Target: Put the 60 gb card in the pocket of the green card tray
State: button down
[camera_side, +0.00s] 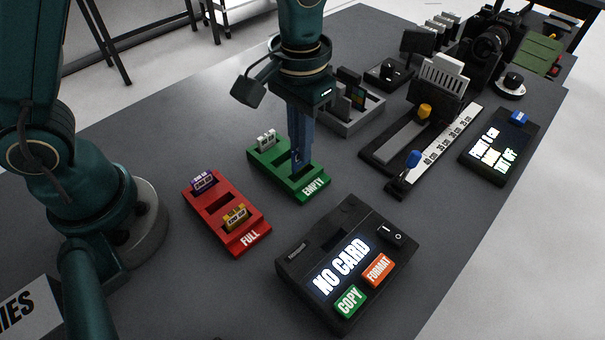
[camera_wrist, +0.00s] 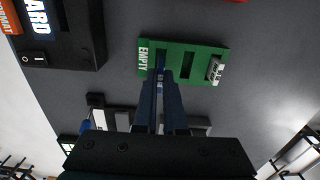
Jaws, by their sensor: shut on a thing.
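The green card tray (camera_side: 317,182), labelled EMPTY, lies on the grey table; it also shows in the wrist view (camera_wrist: 174,56). A white-grey card (camera_side: 266,139) stands in its far pocket and shows in the wrist view (camera_wrist: 215,71). The middle pocket (camera_wrist: 187,65) looks empty. My gripper (camera_side: 299,157) points down at the pocket beside the EMPTY label; its fingertips (camera_wrist: 160,78) show in the wrist view. It is shut on a small blue card, mostly hidden by the fingers. I cannot read its label, nor tell how deep it sits in the pocket.
A red tray (camera_side: 255,237) labelled FULL holds a purple card (camera_side: 203,181) and a yellow card (camera_side: 236,217). A black card reader (camera_side: 287,268) showing NO CARD stands in front. A grey holder (camera_side: 352,118) and a slider rail (camera_side: 380,158) stand right of the gripper.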

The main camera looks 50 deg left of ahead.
aim_at(301, 168)
jog(key=shift+f, duration=1.55)
jog(key=c, duration=0.9)
grip_release()
jog(key=shift+r, duration=2.6)
